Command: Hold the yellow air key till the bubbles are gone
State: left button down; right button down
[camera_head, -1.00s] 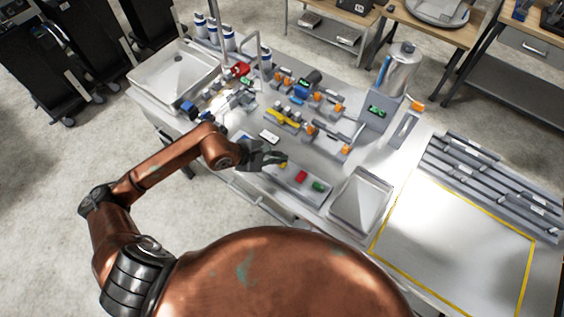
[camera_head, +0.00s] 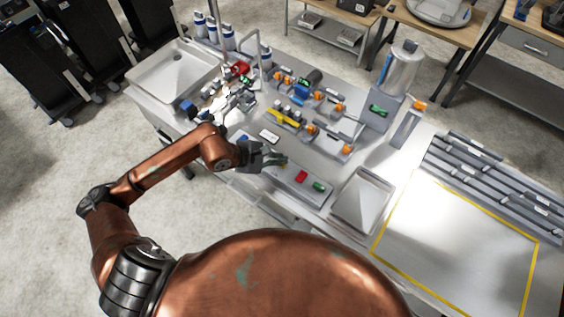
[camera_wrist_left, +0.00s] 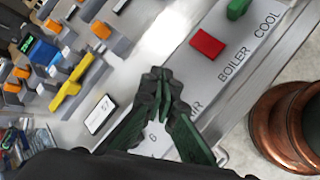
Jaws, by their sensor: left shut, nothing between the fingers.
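The key panel (camera_head: 268,177) is a grey strip along the table's front edge. It carries a red key (camera_head: 301,175) and a green key (camera_head: 319,186). In the left wrist view the red key (camera_wrist_left: 207,43) is beside the word BOILER and the green key (camera_wrist_left: 237,8) beside COOL. My left gripper (camera_head: 282,160) is shut and empty over the panel's left part. Its fingertips (camera_wrist_left: 158,76) and fingers partly cover a third label ending in R. The yellow key is almost wholly hidden at the fingertips; I cannot tell whether they press it. No bubbles can be made out.
A small white card-like display (camera_head: 269,137) lies behind the panel. Several valves with orange knobs, a yellow bar (camera_head: 283,119) and a metal tank (camera_head: 401,69) stand farther back. A metal tray (camera_head: 361,200) is right of the panel, then a clear yellow-outlined area (camera_head: 455,245).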

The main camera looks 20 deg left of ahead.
pick_arm(q)
jog(key=shift+f+b, duration=0.45)
dwell(0.4)
dwell(1.1)
jog(key=shift+r+p, duration=0.4)
jog(key=shift+r, duration=0.6)
jog(key=shift+r+p, duration=1.1)
jog(key=shift+r, duration=1.45)
